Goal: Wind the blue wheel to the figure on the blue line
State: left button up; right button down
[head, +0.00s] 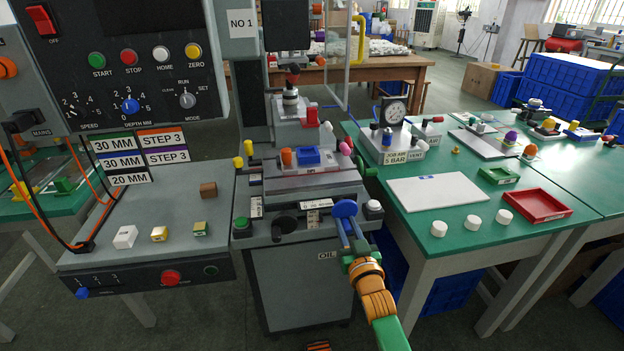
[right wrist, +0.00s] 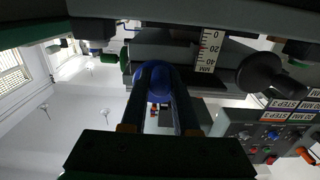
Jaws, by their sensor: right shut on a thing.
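The blue wheel (head: 345,209) is on the front right of the pad printer's slide. My right gripper (head: 352,228) reaches it from the front and is shut on it. In the right wrist view the wheel (right wrist: 153,80) sits between the two dark fingers (right wrist: 154,95). A white MM scale (head: 317,204) is left of the wheel; in the right wrist view the scale (right wrist: 207,50) reads 0, 20, 40, but its pointer is unclear. A middle card (head: 122,161) reads 30 MM; its thin coloured strip looks blue but is small. My left gripper is not in view.
A black knob (head: 285,225) and a white button (head: 374,207) flank the wheel. The control panel (head: 140,70) is at the left. The green table (head: 440,260) at the right holds a white board (head: 438,191), white discs and a red tray (head: 535,205).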

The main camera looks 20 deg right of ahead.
aim_at(336, 211)
jog(key=shift+w+a+r+p, duration=0.2)
jog(key=shift+a+r+p, duration=0.3)
jog(key=shift+r, duration=0.4)
jog(key=shift+a, duration=0.65)
jog(key=shift+d, duration=0.1)
jog(key=shift+r+p, duration=0.55)
jog(key=shift+p, duration=0.15)
jog(key=shift+f, duration=0.1)
jog(key=shift+r+p, duration=0.65)
jog(key=shift+r, duration=0.2)
jog(key=shift+w+a+r, duration=0.1)
jog(key=shift+w+a, duration=0.05)
jog(key=shift+a, duration=0.1)
jog(key=c, duration=1.2)
grip_release()
jog(key=shift+c, duration=0.2)
jog(key=o, duration=0.4)
jog(key=shift+a, duration=0.15)
jog(key=shift+o, duration=0.6)
jog(key=shift+a, duration=0.2)
jog(key=shift+d, duration=0.25)
